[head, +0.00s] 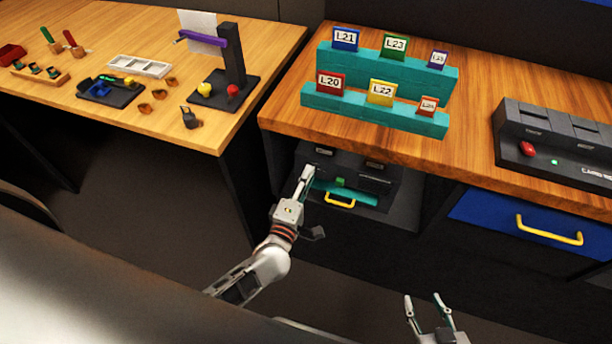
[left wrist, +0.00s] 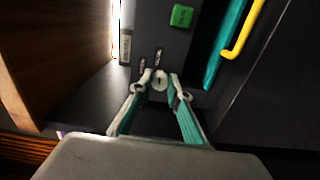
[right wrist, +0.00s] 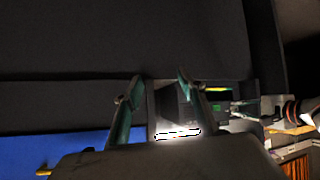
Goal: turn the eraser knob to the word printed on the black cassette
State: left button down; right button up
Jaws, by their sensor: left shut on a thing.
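My left gripper (head: 306,172) reaches into the dark unit under the right-hand table. In the left wrist view its two fingertips (left wrist: 160,80) close from both sides on a small pale knob (left wrist: 160,79) on the dark panel. Small light marks stand on the panel beside the knob, too blurred to read. In the head view the fingers hide the knob. My right gripper (head: 427,304) is open and empty at the bottom of the head view, and its fingers (right wrist: 159,85) stand apart in the right wrist view. I cannot make out the black cassette or its word.
A green button (head: 340,182) and a yellow handle (head: 340,201) on a teal drawer are close to my left gripper. Teal racks (head: 385,75) with labelled cards stand on the table above. A blue drawer (head: 480,216) with a yellow handle is to the right.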

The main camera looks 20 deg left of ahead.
pick_arm(q)
jog(key=shift+m+p, duration=0.75)
jog(key=shift+m, duration=0.95)
jog(key=c, duration=1.9)
grip_release()
jog(key=s, duration=1.2)
jog(key=shift+a, duration=0.2)
jog(key=shift+m, duration=0.3)
